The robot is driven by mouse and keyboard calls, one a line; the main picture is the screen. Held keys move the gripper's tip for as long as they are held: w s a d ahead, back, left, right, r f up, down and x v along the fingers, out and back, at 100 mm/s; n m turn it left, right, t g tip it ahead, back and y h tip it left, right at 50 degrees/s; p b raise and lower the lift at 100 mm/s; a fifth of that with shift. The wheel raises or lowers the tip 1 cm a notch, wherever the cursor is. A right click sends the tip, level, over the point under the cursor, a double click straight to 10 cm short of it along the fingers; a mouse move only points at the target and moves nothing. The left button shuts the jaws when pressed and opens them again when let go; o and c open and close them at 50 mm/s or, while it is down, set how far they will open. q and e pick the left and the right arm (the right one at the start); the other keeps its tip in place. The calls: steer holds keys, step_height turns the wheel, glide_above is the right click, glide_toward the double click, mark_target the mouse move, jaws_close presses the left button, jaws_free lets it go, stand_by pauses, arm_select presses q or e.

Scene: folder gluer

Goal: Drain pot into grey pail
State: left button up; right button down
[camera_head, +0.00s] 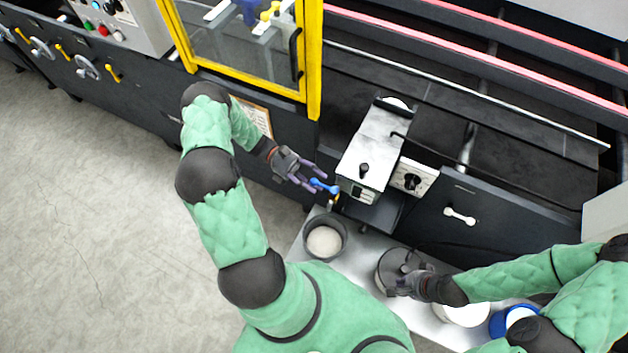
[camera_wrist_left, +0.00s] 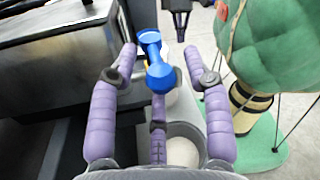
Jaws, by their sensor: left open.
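The pot, a metal box with a black knob (camera_head: 368,150), is mounted on the machine's side; its side also shows in the left wrist view (camera_wrist_left: 65,60). A blue valve handle (camera_head: 322,186) sits at its lower front. My left gripper (camera_head: 316,176) is open around the blue handle, which lies between the fingers in the left wrist view (camera_wrist_left: 155,62). Whether they touch is unclear. The grey pail (camera_head: 342,232) stands below, with pale material inside; its rim shows in the left wrist view (camera_wrist_left: 202,135). My right gripper (camera_head: 398,284) is at a dark round vessel (camera_head: 392,258); its grip is unclear.
The pails stand on a light metal bench (camera_head: 355,262). A white container (camera_head: 466,314) and a blue-rimmed one (camera_head: 498,322) stand to the right, partly behind my right arm. A socket panel with a black dial (camera_head: 412,178) is beside the pot. A yellow-framed guard (camera_head: 312,75) rises at the left.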

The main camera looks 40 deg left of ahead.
arm_select(q)
steer(key=a, duration=1.2)
stand_by(0.6)
